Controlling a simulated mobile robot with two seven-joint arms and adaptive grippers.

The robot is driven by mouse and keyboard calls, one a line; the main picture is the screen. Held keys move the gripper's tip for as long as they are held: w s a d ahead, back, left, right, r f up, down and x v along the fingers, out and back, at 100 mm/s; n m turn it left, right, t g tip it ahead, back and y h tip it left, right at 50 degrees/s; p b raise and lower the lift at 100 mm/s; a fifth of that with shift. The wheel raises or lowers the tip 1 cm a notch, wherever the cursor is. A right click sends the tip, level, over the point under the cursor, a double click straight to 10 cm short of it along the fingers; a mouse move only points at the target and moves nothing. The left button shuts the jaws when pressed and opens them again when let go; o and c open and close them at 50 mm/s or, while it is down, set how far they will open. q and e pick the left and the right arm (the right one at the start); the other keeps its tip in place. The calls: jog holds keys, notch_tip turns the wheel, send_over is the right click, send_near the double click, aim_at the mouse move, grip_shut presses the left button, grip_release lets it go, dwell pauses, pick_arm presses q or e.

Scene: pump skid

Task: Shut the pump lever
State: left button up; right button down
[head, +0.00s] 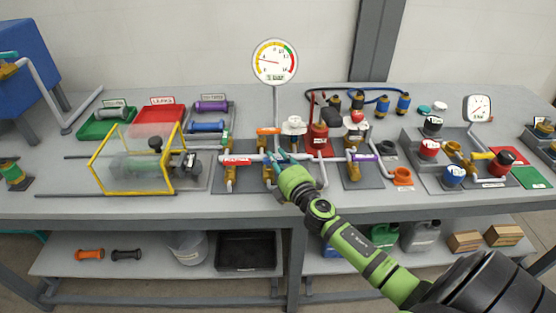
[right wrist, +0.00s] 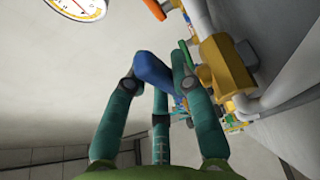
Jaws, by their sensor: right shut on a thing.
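My right gripper (head: 279,160) reaches over the pump valves in the middle of the bench in the head view. In the right wrist view its teal fingers (right wrist: 155,85) are shut on a blue lever (right wrist: 152,72). The lever lies between the fingers beside a brass valve body (right wrist: 228,65) on a grey pipe. In the head view my gripper largely hides this lever. I cannot tell from these frames which lever is the pump lever. An orange lever (head: 268,131) sits just behind the gripper. My left gripper is not in view.
A round gauge (head: 275,62) stands behind the valves. A yellow-framed clear guard (head: 135,165) is at the left. A white-topped valve (head: 293,126) and a red unit (head: 318,137) stand close on the right. The bench's front strip (head: 120,206) is mostly bare.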

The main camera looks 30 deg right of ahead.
jog(key=c, duration=1)
grip_release()
jog(key=shift+c, duration=0.2)
jog(key=s+a, duration=0.1)
jog(key=s, duration=1.1)
jog(key=shift+a, duration=0.3)
